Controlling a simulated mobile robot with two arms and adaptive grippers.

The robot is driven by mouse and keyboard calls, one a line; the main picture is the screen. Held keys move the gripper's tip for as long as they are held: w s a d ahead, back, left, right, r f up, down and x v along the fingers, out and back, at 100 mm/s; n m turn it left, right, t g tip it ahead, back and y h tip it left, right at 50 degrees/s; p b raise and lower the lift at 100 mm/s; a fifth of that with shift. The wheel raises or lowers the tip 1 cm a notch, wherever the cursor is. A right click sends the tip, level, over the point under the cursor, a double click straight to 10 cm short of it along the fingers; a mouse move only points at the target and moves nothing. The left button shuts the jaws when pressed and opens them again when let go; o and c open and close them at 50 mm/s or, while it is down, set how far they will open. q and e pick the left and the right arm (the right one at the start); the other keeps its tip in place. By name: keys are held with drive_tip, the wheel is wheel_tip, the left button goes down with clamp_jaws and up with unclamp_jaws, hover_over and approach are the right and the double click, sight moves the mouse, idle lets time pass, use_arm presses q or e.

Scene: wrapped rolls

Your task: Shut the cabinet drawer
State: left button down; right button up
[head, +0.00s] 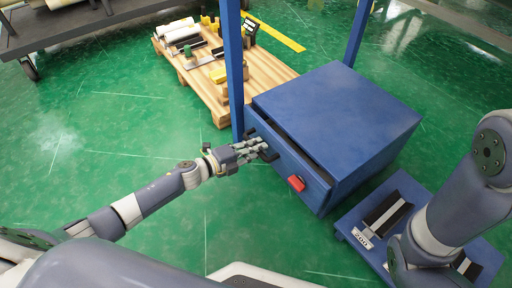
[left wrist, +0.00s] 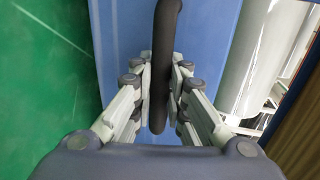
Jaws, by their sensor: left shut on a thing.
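The blue cabinet (head: 338,105) stands right of centre in the head view. Its drawer (head: 318,192) is pulled out a little, with a dark gap between the front panel and the cabinet top. A red piece (head: 297,183) sits on the drawer front. My left gripper (head: 262,149) is at the left part of the drawer front. In the left wrist view, my left gripper (left wrist: 161,88) is shut on the black bar handle (left wrist: 165,45), with a finger on each side. The blue drawer front (left wrist: 120,45) lies behind it. My right gripper is out of view.
A wooden pallet (head: 215,90) with wrapped rolls and small items stands behind blue posts (head: 233,70). A low blue platform (head: 405,190) with dark pads is right of the cabinet. Green floor (head: 110,120) is clear on the left.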

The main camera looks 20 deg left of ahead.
use_arm(q)
drive_tip(key=shift+r+x, duration=0.2)
drive_tip(key=shift+x, duration=0.85)
drive_tip(key=shift+r+x, duration=0.25)
drive_tip(key=shift+x, duration=0.8)
drive_tip(key=shift+w, duration=0.1)
drive_tip(key=c, duration=1.6)
unclamp_jaws()
drive_tip(key=shift+d, duration=0.1)
drive_tip(key=shift+o, duration=0.2)
approach(266, 142)
drive_tip(key=shift+v, duration=0.9)
